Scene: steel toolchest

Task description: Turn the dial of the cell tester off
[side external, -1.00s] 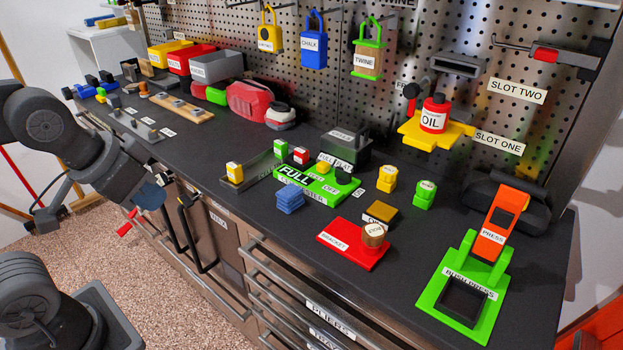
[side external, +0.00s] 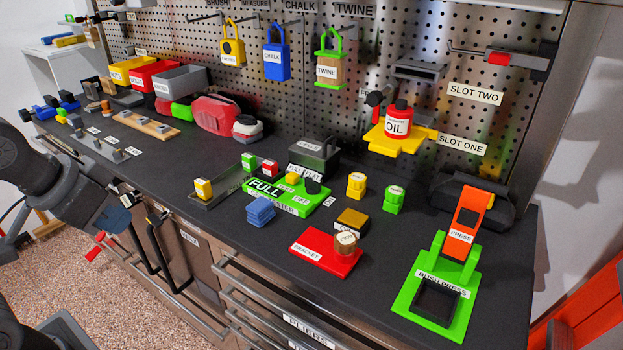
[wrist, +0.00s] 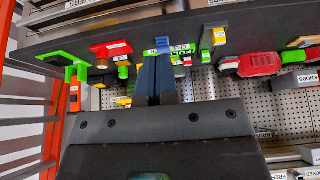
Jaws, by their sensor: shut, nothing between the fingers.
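The cell tester (side external: 285,207) is a low green block on the bench top, with a dark screen reading FULL (side external: 264,188). Its round black dial (side external: 312,186) is at the right rear, close to an OFF label (side external: 301,200). Which way the dial points is too small to tell. My gripper (side external: 118,219) is at the left, in front of the bench edge and well away from the tester. In the wrist view my gripper (wrist: 157,62) has its dark blue fingers together and empty. The tester (wrist: 182,47) shows just beyond them, partly hidden.
A dark box (side external: 317,153) is behind. A red bracket plate (side external: 318,254) and green press (side external: 432,306) are right. Bare bench lies at front left.

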